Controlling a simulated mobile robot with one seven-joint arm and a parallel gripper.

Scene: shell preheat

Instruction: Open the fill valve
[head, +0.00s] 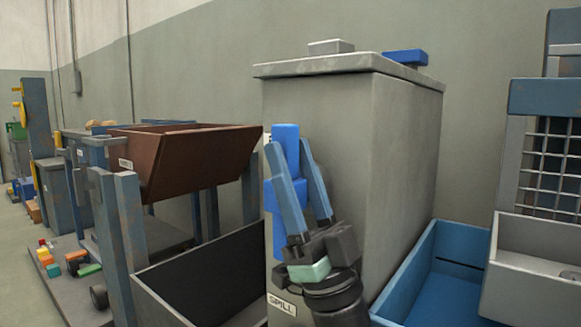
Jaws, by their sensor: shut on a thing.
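A grey cabinet (352,140) stands in the middle of the head view. A blue upright block (287,136), which looks like the handle of the fill valve, is at its front face. More blue parts (278,236) show below it, partly behind my fingers. My gripper (290,150) points up, with its two blue-grey fingers on either side of the block near its top. It is shut on this block. The fingers hide part of the block and its mount, so I cannot tell how far the valve is turned.
A brown hopper (190,155) stands on posts at the left, above an open dark bin (205,275). A blue bin (408,265) and a grey tray (540,235) stand close at the right. Small coloured blocks (78,262) lie on a low platform at far left.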

